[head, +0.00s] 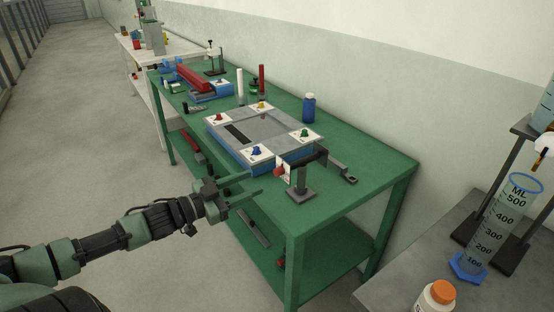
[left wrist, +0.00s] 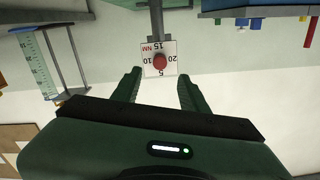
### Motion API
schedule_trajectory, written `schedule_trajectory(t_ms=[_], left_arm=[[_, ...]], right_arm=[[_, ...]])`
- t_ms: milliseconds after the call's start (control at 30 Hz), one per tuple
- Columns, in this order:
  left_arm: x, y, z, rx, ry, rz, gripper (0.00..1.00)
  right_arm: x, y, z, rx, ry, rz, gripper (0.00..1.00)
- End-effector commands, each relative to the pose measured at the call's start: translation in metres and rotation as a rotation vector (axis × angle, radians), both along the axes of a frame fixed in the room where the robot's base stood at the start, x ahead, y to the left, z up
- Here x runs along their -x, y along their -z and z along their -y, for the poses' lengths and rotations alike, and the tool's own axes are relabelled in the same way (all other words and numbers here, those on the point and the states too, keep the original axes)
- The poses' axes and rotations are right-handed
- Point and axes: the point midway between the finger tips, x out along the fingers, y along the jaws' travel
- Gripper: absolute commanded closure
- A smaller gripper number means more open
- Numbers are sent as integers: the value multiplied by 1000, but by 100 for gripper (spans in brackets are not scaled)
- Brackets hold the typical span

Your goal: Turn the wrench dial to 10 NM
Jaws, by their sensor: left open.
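The wrench dial is a red knob (left wrist: 160,62) on a white square plate (left wrist: 173,48) with numbers 5, 10, 15, 20 and a red NM. In the left wrist view the markings are upside down, with 10 left of the knob; the knob's pointer is too small to read. In the head view the red knob (head: 279,170) faces left on a dark wrench held by a post at the green bench's near end. My left gripper (head: 256,185) is open and empty, its fingers pointing at the dial, apart from it. In the left wrist view the dial lies just beyond and between the fingertips (left wrist: 158,78).
The green bench (head: 371,157) carries a flat framed plate (head: 226,113) with coloured knobs, a blue bottle (head: 309,107) and a red device (head: 195,78). A grey table at right holds a measuring cylinder (head: 497,232) and an orange-capped bottle (head: 443,292). Floor left of the bench is clear.

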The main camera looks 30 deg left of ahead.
Motion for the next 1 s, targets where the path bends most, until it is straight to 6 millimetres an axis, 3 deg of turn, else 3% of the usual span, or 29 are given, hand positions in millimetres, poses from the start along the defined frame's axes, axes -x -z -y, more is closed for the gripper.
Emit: schedule_trajectory(t_ms=[600,1000], left_arm=[[-62,0,25,0,-1,3,56],[-70,2,29,-2,-1,-1,56]], right_arm=[[0,5,0,0,0,0,64],[0,5,-1,-1,0,0,64]])
